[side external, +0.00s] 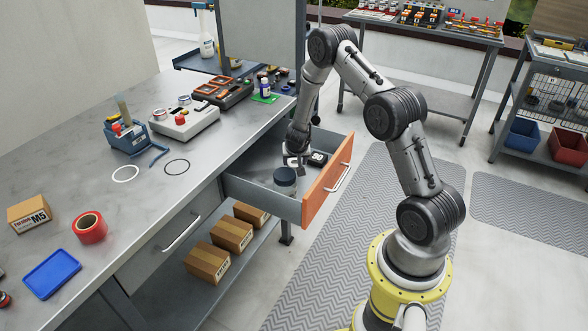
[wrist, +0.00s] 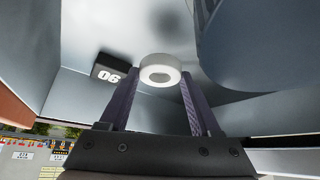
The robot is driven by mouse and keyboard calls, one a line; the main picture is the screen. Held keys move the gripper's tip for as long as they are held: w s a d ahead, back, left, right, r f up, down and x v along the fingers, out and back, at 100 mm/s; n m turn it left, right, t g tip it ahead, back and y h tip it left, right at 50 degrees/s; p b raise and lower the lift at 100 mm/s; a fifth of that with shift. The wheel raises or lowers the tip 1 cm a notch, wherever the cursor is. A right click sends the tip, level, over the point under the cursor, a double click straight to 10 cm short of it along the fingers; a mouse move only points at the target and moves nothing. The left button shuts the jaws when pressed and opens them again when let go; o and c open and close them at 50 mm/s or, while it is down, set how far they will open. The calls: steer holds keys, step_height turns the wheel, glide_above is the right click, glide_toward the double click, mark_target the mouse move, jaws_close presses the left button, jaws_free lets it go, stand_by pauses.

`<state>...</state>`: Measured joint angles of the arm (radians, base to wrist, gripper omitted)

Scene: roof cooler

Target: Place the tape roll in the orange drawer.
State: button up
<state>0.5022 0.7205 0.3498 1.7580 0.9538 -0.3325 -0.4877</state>
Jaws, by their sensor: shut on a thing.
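The drawer with the orange front (side external: 328,181) is pulled open from the workbench. My gripper (side external: 293,160) points down into the drawer. It is shut on a small white tape roll (wrist: 160,69), a thick ring held between both fingertips in the wrist view. In the side view the roll is small and partly hidden by the fingers. Whether it touches the drawer floor I cannot tell. A larger red tape roll (side external: 89,228) lies on the bench at the left.
The bench holds a blue tray (side external: 52,274), a carton (side external: 29,214) and a blue bin (side external: 128,137).

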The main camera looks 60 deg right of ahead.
mark_target(295, 166)
steer(key=shift+f, duration=1.65)
steer(key=shift+f, duration=0.2)
steer(key=o, duration=1.3)
steer(key=shift+r, duration=0.15)
